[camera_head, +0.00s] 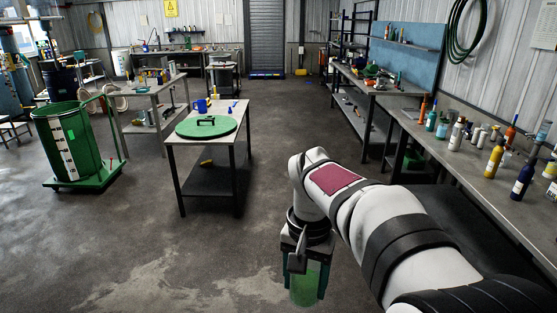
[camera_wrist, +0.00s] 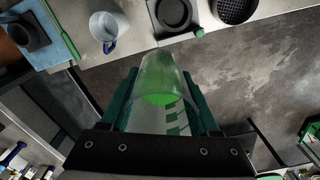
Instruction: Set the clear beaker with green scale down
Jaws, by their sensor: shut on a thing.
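My gripper (camera_head: 304,284) hangs at the lower middle of the head view, pointing down over the floor area. It is shut on the clear beaker with green scale (camera_head: 303,291), which shows partly between the dark green fingers. In the wrist view my gripper (camera_wrist: 162,100) has one finger on each side of the beaker (camera_wrist: 165,70). The beaker is see-through, with dark green scale marks on its wall and bright green showing inside or through it. What lies right beneath it is partly hidden.
In the wrist view a pale bench (camera_wrist: 135,52) carries a whitish cup (camera_wrist: 106,27), a black round-topped device (camera_wrist: 173,14) and a black perforated item (camera_wrist: 236,9). Bare grey floor (camera_wrist: 265,70) lies beside it. In the head view a bottle-laden bench (camera_head: 450,150) runs along the right.

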